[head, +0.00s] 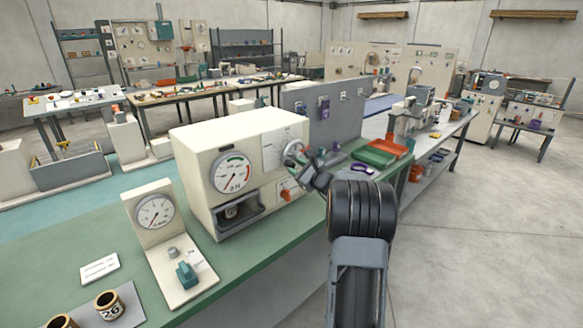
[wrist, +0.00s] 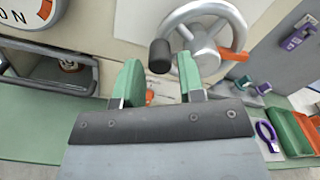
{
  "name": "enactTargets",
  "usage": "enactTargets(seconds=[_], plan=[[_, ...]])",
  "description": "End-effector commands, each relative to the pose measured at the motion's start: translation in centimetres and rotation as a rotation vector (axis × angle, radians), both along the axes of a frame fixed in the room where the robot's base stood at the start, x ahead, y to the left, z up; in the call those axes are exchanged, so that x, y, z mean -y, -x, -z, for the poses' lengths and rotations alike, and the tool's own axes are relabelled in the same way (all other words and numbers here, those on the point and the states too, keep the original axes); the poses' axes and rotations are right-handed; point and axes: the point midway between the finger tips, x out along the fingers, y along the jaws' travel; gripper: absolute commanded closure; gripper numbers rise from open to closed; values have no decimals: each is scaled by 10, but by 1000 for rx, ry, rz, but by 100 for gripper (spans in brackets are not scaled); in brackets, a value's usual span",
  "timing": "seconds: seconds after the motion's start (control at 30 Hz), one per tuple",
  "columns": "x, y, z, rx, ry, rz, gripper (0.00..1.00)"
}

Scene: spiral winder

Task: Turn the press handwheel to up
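The press handwheel (head: 294,153) is a grey metal wheel on the front of the cream press (head: 238,140), right of its round dial (head: 233,174). In the wrist view the handwheel (wrist: 208,45) fills the upper middle, with a black knob (wrist: 159,56) at its lower left and an orange mark (wrist: 236,55) at its lower right. My gripper (head: 312,168) is close in front of the wheel. In the wrist view its green fingers (wrist: 160,68) are spread, with the knob showing in the gap between their tips. I cannot tell whether either finger touches it.
An orange-red switch (head: 286,192) sits below the wheel. A gauge stand (head: 155,225) stands left on the green bench (head: 235,260). A grey pegboard (head: 325,100), purple-handled tool (head: 362,169) and green tray (head: 368,155) are to the right. The floor at right is clear.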

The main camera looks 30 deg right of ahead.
Motion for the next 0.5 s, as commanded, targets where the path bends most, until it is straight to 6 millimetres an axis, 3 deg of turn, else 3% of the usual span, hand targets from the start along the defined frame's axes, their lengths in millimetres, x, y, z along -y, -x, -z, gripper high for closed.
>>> enactTargets(seconds=[0.3,0.5], plan=[[11,63,2,1,1,-1,64],[15,89,1,1,2,-4,64]])
